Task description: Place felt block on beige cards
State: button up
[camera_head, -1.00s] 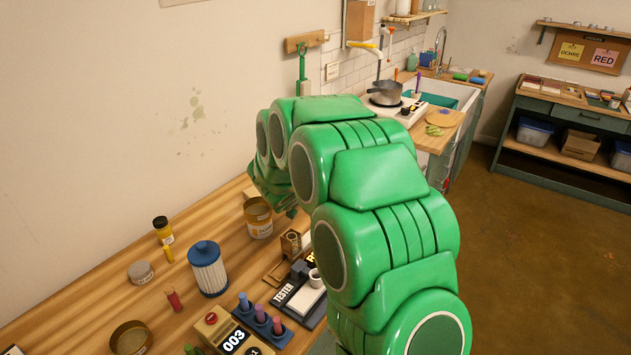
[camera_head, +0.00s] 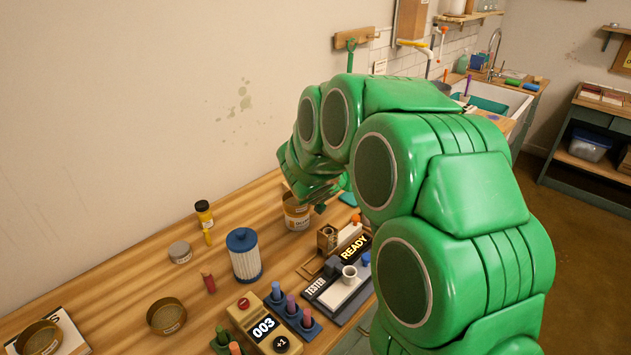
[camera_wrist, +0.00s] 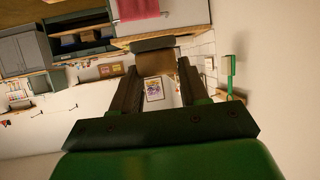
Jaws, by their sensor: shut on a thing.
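In the wrist view, my gripper (camera_wrist: 158,68) has its two dark fingers shut on a small block with a dark grey face (camera_wrist: 153,44) and a brown body, which I take to be the felt block. The block is held in the air, away from any surface. In the head view, my gripper is at the far end of the green arm above the back of the table, mostly hidden by the arm, and the block cannot be made out there. I cannot pick out the beige cards in either view.
A shelf unit (camera_head: 585,175) stands at far right. Floor between is clear.

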jog(key=w+a+r+m+h, duration=0.15)
jog(key=w+a, duration=0.25)
jog(key=a, duration=0.8)
jog(key=shift+g, duration=0.4)
jog(key=w+a+f, duration=0.1)
jog(key=w+f, duration=0.2)
jog(key=w, duration=0.1)
jog(key=w+a+f, duration=0.1)
jog(key=w+f, duration=0.2)
jog(key=w, duration=0.2)
jog(key=w+a+f, duration=0.1)
jog(key=w+f, duration=0.2)
jog(key=w, duration=0.1)
jog(key=shift+w+a, duration=0.25)
jog(key=shift+a, duration=0.05)
jog(key=shift+w+f, duration=0.25)
jog(key=shift+f, duration=1.65)
jog(key=shift+f, duration=0.1)
jog(key=o, duration=1.1)
jog(key=shift+c, duration=0.2)
